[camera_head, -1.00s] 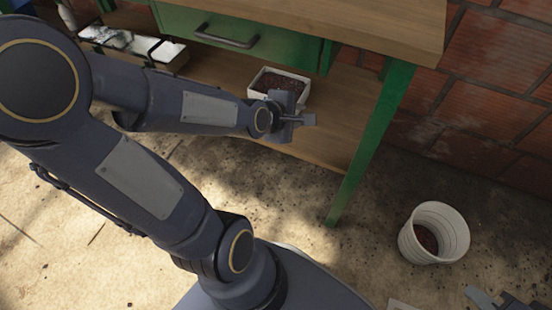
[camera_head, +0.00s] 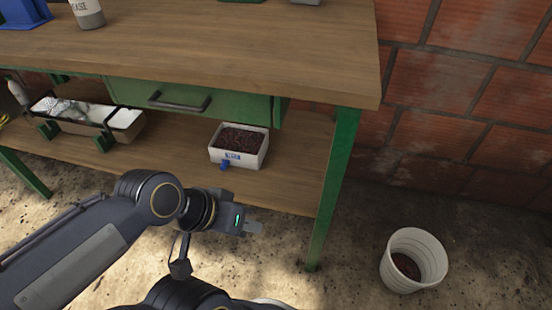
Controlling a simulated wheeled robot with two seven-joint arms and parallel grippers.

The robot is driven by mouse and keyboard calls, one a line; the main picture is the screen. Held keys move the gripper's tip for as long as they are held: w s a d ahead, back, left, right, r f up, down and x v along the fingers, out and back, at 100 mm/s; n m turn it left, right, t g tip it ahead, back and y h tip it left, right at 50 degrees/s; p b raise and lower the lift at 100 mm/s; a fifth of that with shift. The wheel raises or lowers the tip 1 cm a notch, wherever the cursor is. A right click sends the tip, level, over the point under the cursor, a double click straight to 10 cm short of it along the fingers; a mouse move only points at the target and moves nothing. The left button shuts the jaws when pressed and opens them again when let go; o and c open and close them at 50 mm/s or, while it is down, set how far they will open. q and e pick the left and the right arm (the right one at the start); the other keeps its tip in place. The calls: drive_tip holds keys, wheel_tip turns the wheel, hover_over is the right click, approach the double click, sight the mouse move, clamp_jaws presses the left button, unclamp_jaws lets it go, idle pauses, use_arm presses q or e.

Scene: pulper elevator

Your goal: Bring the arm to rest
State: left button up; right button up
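My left arm comes in from the lower left in the head view. Its gripper (camera_head: 252,227) is in front of the bench's lower shelf, below and a little right of the white bin, and apart from it. The fingers are small and seen nearly edge-on, so I cannot tell whether they are open or shut. No object shows in them. My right gripper is out of view.
A wooden workbench (camera_head: 230,50) with a green drawer (camera_head: 150,97) fills the upper left. On its lower shelf stand a white bin (camera_head: 250,161) of dark material and a parts tray (camera_head: 85,128). A white bucket (camera_head: 397,275) stands on the floor at right, near the brick wall.

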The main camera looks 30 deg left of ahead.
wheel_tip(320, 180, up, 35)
drive_tip(key=p, duration=3.4)
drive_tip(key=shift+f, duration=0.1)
